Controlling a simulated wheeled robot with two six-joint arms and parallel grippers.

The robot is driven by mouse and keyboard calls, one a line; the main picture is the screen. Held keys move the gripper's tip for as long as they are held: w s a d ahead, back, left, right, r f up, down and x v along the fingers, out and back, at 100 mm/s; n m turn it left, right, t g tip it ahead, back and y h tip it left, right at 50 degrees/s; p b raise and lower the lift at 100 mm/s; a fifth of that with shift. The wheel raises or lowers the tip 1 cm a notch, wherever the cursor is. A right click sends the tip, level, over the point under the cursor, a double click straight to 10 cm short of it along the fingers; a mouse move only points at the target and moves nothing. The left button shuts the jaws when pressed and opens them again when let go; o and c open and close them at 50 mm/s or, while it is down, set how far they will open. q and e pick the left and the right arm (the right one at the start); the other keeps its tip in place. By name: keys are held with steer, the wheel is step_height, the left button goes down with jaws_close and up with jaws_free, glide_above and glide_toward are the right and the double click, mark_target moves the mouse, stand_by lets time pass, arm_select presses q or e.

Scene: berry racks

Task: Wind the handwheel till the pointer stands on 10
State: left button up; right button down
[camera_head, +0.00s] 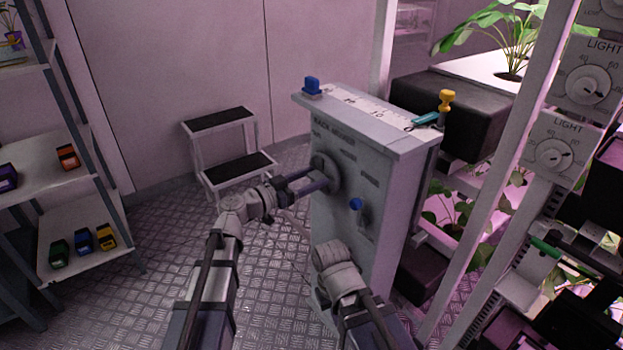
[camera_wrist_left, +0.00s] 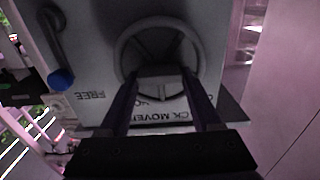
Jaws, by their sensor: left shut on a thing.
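The handwheel (camera_head: 327,172) is a grey wheel on the front of a grey cabinet (camera_head: 335,225) lettered as a rack mover. It also shows in the left wrist view (camera_wrist_left: 122,45), with its spokes. My left gripper (camera_head: 318,183) is shut on the handwheel, its two fingers at the near part of the wheel. A white scale (camera_head: 360,104) with small numbers runs along the cabinet top. A teal piece (camera_head: 427,119), perhaps the pointer, lies near its right end; I cannot read its exact mark. My right arm is low before the cabinet; its gripper is not visible.
A lever with a blue knob (camera_head: 355,204) sits right of the wheel, near a FREE label in the wrist view. A step stool (camera_head: 228,150) stands behind left; shelves (camera_head: 75,255) stand left.

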arm_select(q)
steer(key=c, duration=0.4)
steer(key=shift+n, duration=0.4)
